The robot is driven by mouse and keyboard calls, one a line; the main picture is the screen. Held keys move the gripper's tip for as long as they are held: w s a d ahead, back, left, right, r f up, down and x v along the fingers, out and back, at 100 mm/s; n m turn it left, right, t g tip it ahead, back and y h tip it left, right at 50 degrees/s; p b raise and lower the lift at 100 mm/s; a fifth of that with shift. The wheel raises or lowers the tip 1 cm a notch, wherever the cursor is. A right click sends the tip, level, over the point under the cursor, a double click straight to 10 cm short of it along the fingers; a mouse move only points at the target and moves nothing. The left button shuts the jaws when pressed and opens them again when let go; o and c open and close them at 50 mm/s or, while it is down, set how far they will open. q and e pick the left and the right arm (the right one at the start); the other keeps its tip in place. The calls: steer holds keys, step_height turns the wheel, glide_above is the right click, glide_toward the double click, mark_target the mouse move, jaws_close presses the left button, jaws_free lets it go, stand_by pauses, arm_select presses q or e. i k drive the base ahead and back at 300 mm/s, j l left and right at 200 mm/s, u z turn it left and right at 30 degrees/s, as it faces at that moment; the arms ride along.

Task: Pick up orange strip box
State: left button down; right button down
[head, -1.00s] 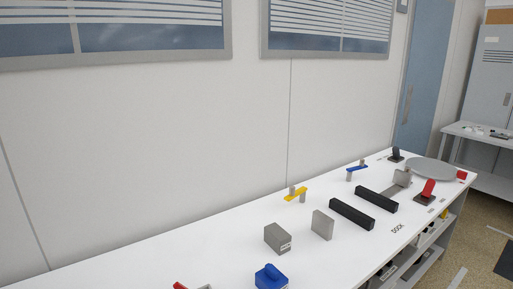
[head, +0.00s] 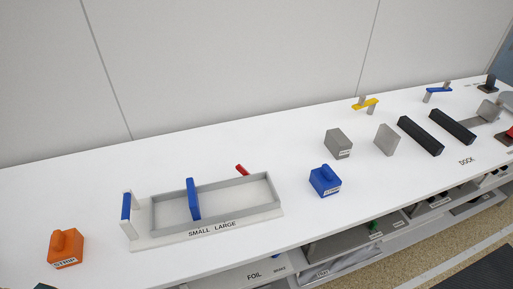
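The orange strip box (head: 65,249) sits on the white table at the lower left in the head view. It has a raised orange handle on top and a white label reading "STRIP" on its front. It stands upright with clear table around it. Neither of my grippers shows in the head view.
A grey tray (head: 267,214) labelled "SMALL LARGE" with blue uprights stands right of the orange box. A blue box (head: 325,181), a grey box (head: 338,143) and two black bars (head: 420,136) lie further right. A dark green thing is cut off at the bottom left edge.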

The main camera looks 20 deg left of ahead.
mark_target(66, 248)
steer(key=u, duration=2.25)
